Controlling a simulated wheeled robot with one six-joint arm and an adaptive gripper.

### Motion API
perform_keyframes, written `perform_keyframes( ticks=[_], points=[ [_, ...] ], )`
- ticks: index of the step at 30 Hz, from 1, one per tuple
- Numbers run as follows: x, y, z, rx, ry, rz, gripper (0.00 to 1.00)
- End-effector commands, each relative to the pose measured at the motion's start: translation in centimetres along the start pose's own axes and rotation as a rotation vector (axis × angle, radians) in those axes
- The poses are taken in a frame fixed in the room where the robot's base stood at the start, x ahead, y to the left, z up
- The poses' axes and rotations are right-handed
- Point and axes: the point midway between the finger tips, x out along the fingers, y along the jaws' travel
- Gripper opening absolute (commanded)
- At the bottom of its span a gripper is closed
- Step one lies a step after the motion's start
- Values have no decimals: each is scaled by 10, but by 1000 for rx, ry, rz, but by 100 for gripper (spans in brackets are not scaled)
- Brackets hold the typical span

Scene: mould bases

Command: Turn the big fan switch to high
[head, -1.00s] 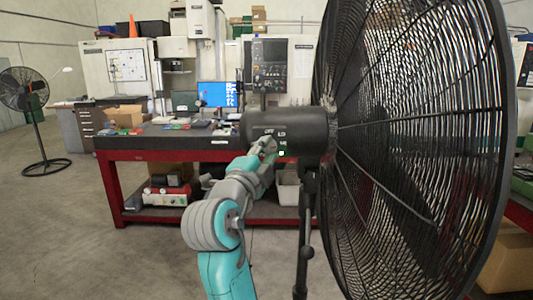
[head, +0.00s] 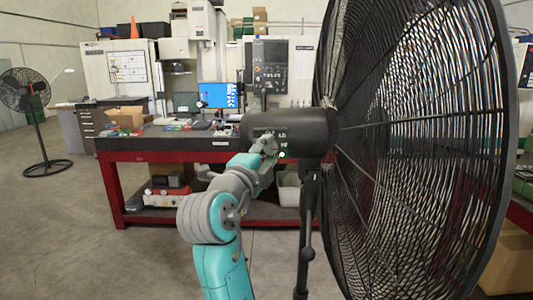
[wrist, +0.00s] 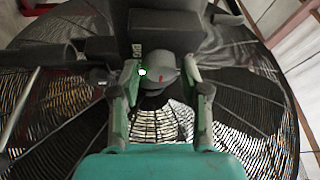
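The big fan (head: 415,150) fills the right of the head view, with its dark motor housing (head: 312,125) facing me. Small white switch labels show on the housing, partly hidden by my gripper (head: 266,145). A narrow gap seems to show on the knob's left, by a bright green spot; contact is unclear. The pointer's setting cannot be read.
The fan's stand pole (head: 306,235) rises just right of my arm. A red-framed workbench (head: 165,157) with small items stands behind. Another, smaller fan (head: 35,105) stands at far left. The floor at left is clear.

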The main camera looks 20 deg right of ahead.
Motion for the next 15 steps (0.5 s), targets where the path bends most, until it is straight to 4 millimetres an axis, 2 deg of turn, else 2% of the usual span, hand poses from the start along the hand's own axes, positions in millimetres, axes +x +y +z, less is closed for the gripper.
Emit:
perform_keyframes(
  ticks=[10, 15],
  points=[
    [-1, 0, 0, -1, 0, -1, 59],
    [-16, 0, 1, 0, -3, -1, 59]
  ],
)
